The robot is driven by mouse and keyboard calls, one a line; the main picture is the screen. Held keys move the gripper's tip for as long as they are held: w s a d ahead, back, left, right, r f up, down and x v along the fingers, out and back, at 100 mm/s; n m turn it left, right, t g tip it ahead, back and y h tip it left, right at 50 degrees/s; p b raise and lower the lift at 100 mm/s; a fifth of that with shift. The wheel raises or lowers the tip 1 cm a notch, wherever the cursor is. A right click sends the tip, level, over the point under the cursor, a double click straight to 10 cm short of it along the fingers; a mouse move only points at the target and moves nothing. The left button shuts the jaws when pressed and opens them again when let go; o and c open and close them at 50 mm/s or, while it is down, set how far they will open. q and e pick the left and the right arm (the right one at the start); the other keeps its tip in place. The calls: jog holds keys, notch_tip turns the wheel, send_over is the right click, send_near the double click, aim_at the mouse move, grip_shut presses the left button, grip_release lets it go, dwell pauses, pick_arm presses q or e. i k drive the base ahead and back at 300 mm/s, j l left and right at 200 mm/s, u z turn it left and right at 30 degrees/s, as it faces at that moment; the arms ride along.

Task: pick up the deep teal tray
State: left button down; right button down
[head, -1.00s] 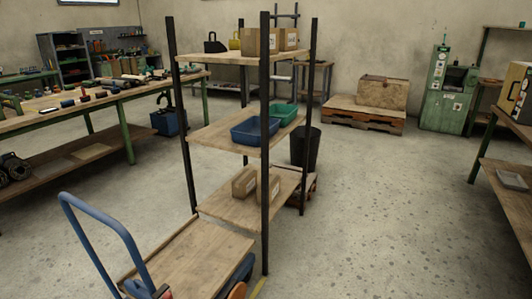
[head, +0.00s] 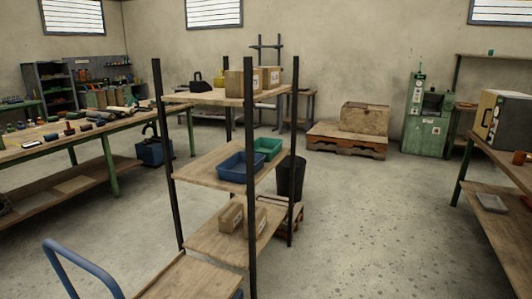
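A teal-green tray (head: 267,147) sits on the middle wooden shelf (head: 205,168) of a black-posted rack. It is behind and right of a blue tray (head: 236,170) on the same shelf, which hides part of its near side. The teal-green tray looks empty. Neither of my grippers shows in the head view.
Cardboard boxes stand on the rack's top shelf (head: 205,98) and bottom shelf (head: 205,240). A blue-handled cart (head: 85,262) stands at its front left. A dark bin (head: 291,178) is behind the rack. Open concrete floor (head: 370,225) lies to the right, before a workbench (head: 510,165).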

aim_at(270, 147)
jog(key=i+l+z, duration=0.25)
jog(key=i, duration=0.2)
jog(key=i+l+z, duration=0.1)
jog(key=i+z, duration=0.2)
jog(key=i, duration=0.2)
jog(key=i+z, duration=0.2)
jog(key=i, duration=1.4)
jog(key=i+u, duration=0.25)
jog(key=i, duration=0.2)
jog(key=i+l+u, duration=0.55)
jog(key=i, duration=0.25)
jog(key=i+l+u, duration=0.15)
jog(key=u, duration=0.2)
jog(key=i+l+u, duration=0.5)
jog(key=u, duration=0.15)
jog(key=l, duration=0.1)
